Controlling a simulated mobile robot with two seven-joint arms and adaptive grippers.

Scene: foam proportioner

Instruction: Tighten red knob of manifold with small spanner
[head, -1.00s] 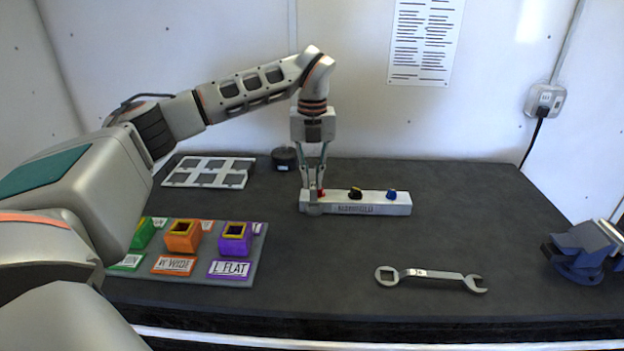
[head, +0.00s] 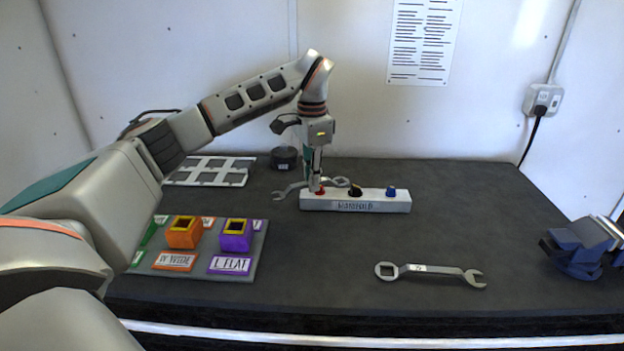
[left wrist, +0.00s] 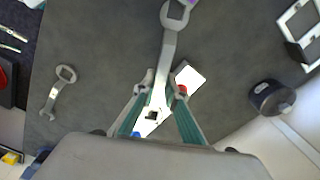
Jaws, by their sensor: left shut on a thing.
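The pale manifold block (head: 375,206) lies on the table with a red knob (head: 320,192), a black knob (head: 355,191) and a blue knob (head: 391,191). My left gripper (head: 316,186) points down at the manifold's red end, shut on a metal spanner (left wrist: 167,50). The held spanner also shows behind the manifold in the head view (head: 290,188) and looks smaller than the loose one. In the left wrist view the red knob (left wrist: 182,90) shows beside a finger. I cannot tell whether the spanner touches it. My right gripper is not in view.
A loose spanner (head: 430,269) lies at the front right of the table. A block tray (head: 205,262) is at the front left, a pale frame (head: 210,171) and black cylinder (head: 284,158) behind. A blue vise (head: 580,248) stands at the right edge.

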